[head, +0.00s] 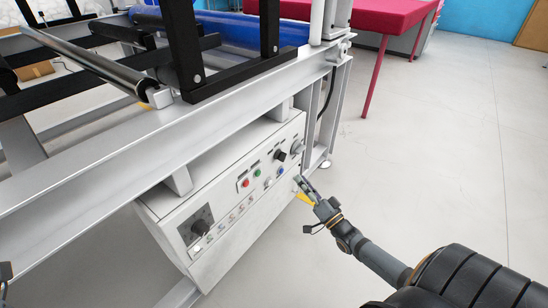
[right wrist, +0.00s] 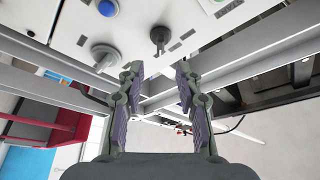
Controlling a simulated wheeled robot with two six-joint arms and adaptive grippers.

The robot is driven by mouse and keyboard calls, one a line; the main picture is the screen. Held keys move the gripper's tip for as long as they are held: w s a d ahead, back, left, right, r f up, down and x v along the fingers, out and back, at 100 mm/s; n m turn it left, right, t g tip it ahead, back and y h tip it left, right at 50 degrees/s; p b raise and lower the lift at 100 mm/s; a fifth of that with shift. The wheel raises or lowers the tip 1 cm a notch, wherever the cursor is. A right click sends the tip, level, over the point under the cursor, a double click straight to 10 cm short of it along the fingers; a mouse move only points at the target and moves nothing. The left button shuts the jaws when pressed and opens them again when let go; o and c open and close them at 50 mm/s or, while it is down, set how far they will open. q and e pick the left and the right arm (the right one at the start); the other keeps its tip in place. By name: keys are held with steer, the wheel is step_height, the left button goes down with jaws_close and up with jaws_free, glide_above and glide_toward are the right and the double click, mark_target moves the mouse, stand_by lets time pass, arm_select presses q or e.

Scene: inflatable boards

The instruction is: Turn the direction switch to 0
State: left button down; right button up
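The white control panel (head: 225,205) is fixed under the machine's grey frame. A small black knob (head: 280,155) sits near its right end and also shows in the right wrist view (right wrist: 159,36). A grey knob (head: 297,147) is beside it, also in the right wrist view (right wrist: 105,54). The labels are too small to read, so I cannot tell for sure which knob is the direction switch or its setting. My right gripper (head: 305,187) is open and empty, in front of the panel's right end, apart from the knobs. A sliver of my left arm shows at the left edge; its fingers are unclear.
The frame beam (head: 120,145) runs above the panel. A red table (head: 385,15) stands behind. Floor on the right is clear.

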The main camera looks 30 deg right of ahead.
mark_target(281, 156)
steer(key=b+x, duration=0.4)
steer(key=x, duration=0.6)
steer(key=shift+b, duration=0.4)
steer(key=shift+w+r, duration=0.1)
steer(key=shift+c, duration=0.3)
jaws_close()
